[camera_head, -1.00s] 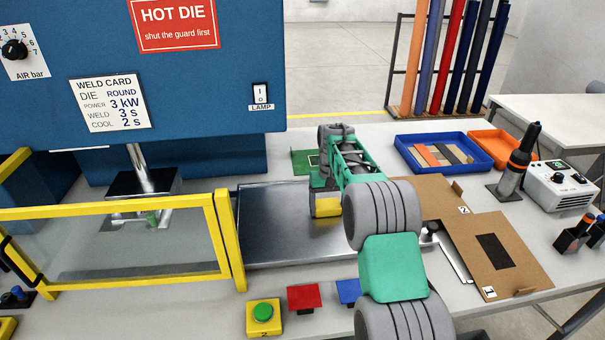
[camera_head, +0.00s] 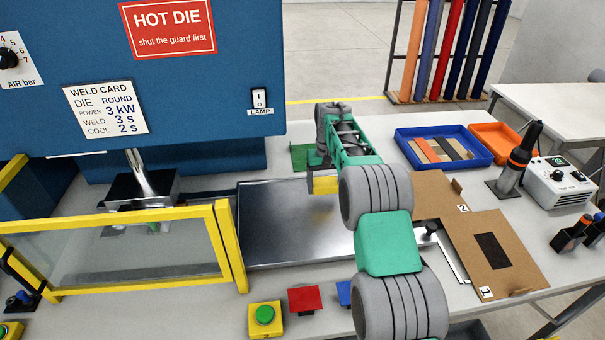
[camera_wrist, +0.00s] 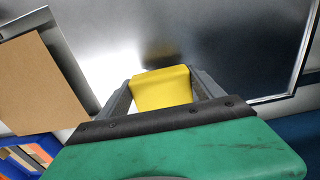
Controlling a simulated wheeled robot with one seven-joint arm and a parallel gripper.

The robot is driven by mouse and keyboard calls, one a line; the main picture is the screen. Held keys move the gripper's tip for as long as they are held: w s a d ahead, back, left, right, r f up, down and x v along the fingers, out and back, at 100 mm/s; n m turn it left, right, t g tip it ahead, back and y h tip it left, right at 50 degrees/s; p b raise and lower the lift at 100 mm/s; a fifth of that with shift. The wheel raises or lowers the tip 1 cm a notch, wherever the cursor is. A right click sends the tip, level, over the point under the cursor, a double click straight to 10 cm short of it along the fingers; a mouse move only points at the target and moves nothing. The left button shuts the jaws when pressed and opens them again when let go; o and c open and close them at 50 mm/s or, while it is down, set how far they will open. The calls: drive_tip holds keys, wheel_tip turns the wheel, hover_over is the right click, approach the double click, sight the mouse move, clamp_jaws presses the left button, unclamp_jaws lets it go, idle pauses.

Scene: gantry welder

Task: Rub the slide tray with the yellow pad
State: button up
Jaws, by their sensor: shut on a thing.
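The slide tray (camera_head: 270,225) is a shiny bare metal plate with a raised rim, lying on the bench to the right of the yellow-framed guard. My gripper (camera_head: 324,190) is shut on the yellow pad (camera_head: 325,184) over the right part of the tray. In the wrist view, the pad (camera_wrist: 161,88) sits between the two grey fingers, with the tray's metal surface (camera_wrist: 230,40) beyond it. The pad looks low over the tray, but I cannot tell whether it touches. My arm hides part of the tray's right side.
The yellow-framed clear guard (camera_head: 222,245) stands left of the tray. Cardboard templates (camera_head: 490,255) lie at right, with a blue bin (camera_head: 445,147) behind.

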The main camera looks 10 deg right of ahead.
sight(326, 184)
drive_tip(key=shift+r+p, duration=0.9)
drive_tip(key=shift+r, duration=1)
